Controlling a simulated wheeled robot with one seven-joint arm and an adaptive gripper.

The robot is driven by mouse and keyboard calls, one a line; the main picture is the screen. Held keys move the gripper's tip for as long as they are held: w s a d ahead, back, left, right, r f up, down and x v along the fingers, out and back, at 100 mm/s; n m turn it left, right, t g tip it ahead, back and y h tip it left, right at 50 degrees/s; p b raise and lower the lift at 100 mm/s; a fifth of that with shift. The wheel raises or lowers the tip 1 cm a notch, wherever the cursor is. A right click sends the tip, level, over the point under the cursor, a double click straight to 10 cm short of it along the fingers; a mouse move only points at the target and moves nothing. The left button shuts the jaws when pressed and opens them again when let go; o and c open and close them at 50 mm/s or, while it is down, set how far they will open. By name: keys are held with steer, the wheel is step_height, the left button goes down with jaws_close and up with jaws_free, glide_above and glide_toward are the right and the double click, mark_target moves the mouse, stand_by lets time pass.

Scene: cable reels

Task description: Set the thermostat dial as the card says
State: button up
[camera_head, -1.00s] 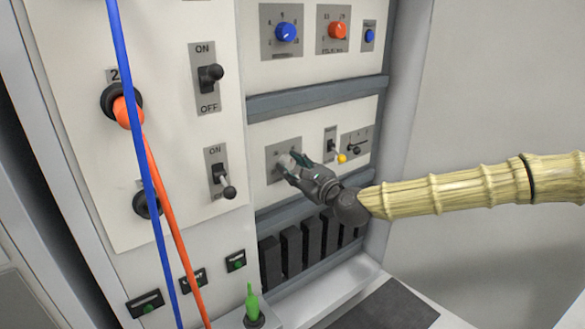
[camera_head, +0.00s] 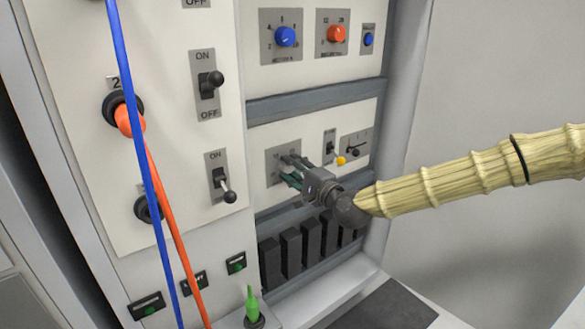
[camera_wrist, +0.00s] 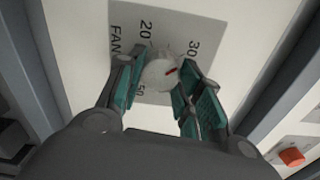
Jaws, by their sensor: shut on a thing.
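A pale round dial (camera_wrist: 158,76) with a red mark sits on a grey plate (camera_wrist: 187,22) in the wrist view. The plate carries the numbers 20 and 30, a partly hidden number, and lettering that reads FAN. The red mark points roughly toward the 30. My gripper (camera_head: 289,171) is at this plate in the head view and hides the dial there. In the wrist view its teal fingers (camera_wrist: 157,84) stand on either side of the dial, shut on it. I see no card that I can read.
Above are a blue knob (camera_head: 285,37), an orange knob (camera_head: 336,34) and a small blue button (camera_head: 368,39). Blue (camera_head: 137,130) and orange (camera_head: 165,205) cables hang at left.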

steer(key=shift+n+p, duration=0.7)
steer(key=shift+n, duration=2.8)
steer(key=o, duration=1)
steer(key=v, duration=1.2)
